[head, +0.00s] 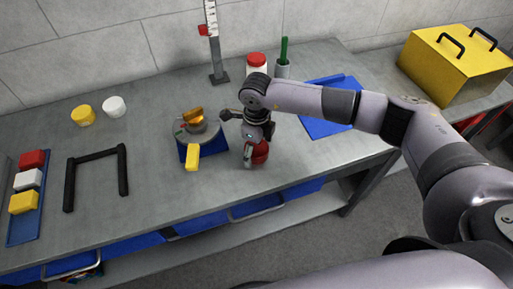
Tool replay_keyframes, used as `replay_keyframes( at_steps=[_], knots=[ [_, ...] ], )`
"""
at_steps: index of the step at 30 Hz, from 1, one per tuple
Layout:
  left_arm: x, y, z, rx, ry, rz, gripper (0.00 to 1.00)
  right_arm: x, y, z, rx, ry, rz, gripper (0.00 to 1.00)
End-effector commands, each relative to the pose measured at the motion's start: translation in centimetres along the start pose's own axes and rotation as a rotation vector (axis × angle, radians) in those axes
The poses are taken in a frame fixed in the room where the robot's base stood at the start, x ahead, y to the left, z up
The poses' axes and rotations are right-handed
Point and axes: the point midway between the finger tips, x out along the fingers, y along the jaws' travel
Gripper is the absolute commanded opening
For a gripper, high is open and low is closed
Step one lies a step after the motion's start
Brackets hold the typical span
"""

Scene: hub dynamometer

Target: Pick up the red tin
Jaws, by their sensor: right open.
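The red tin (261,154) stands near the front edge of the grey bench, right of the middle. My right gripper (249,155) points down at it, and a dark finger lies over the tin's left side in the picture. The gripper and wrist hide the tin's upper left part. The jaws are open; I cannot tell whether a finger touches the tin. My left gripper is not in view.
Left of the gripper is a blue-based device (188,153) with a yellow handle. Behind stand a red-lidded white jar (257,69) and a grey cup (283,71) holding a green item. A blue mat (322,128) lies right. Bench space (150,190) is free at front left.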

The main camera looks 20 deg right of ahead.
Motion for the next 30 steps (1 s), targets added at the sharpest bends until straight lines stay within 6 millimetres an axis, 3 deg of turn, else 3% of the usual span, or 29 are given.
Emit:
replay_keyframes(
  at_steps=[7,30],
  knots=[
    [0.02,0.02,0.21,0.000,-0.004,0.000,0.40,0.17,0.01,0.03,0.000,-0.001,0.000,0.81],
    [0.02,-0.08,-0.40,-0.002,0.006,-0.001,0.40,0.11,0.00,0.04,0.001,-0.001,0.000,0.30]
  ],
)
